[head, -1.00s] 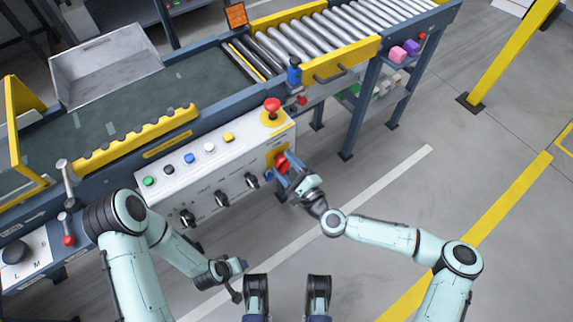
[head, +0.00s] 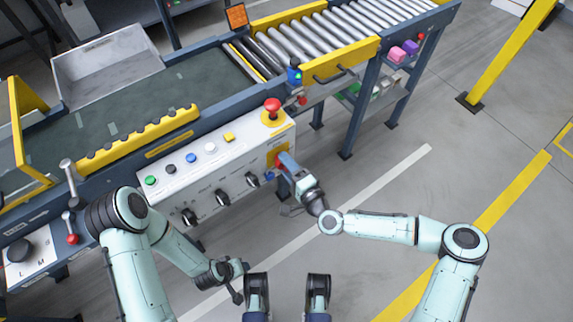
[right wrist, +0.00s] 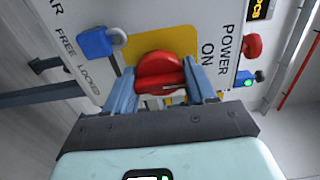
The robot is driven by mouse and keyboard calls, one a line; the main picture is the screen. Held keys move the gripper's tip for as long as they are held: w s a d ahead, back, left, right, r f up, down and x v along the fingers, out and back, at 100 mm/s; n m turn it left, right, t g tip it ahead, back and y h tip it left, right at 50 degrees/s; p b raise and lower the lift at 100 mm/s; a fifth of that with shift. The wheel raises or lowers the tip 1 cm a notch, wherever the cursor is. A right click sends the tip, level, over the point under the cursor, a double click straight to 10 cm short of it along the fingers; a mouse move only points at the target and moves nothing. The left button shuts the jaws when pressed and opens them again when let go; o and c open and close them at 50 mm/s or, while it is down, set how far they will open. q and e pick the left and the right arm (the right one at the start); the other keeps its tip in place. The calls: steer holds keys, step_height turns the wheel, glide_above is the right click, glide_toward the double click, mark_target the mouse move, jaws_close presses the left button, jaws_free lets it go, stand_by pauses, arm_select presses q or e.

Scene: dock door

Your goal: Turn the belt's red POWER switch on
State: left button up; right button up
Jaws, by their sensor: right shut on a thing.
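The red POWER switch (right wrist: 160,72) sits on a yellow plate (right wrist: 178,38) on the panel, beside the printed words POWER and ON. My right gripper (right wrist: 165,85) is shut on its red handle, one finger on each side. In the head view the right gripper (head: 288,168) reaches the right end of the white control panel (head: 205,188) and hides most of the switch. My left gripper (head: 232,280) hangs low in front of the panel, away from the switch; its finger opening is unclear.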

steer(key=shift+d, duration=0.1)
stand_by(0.3)
steer(key=o, duration=1)
steer(key=shift+o, duration=0.2)
arm_select(q)
steer(key=shift+s+d+r+g+p, duration=0.2)
steer(key=shift+s+d+r+p, duration=0.2)
steer(key=shift+s, duration=0.25)
steer(key=shift+s+d+r+g+p, duration=0.25)
steer(key=shift+s+r+p, duration=0.15)
steer(key=shift+s+r, duration=0.15)
arm_select(e)
steer(key=v, duration=1.3)
steer(key=shift+s+d, duration=0.1)
steer(key=shift+s, duration=0.05)
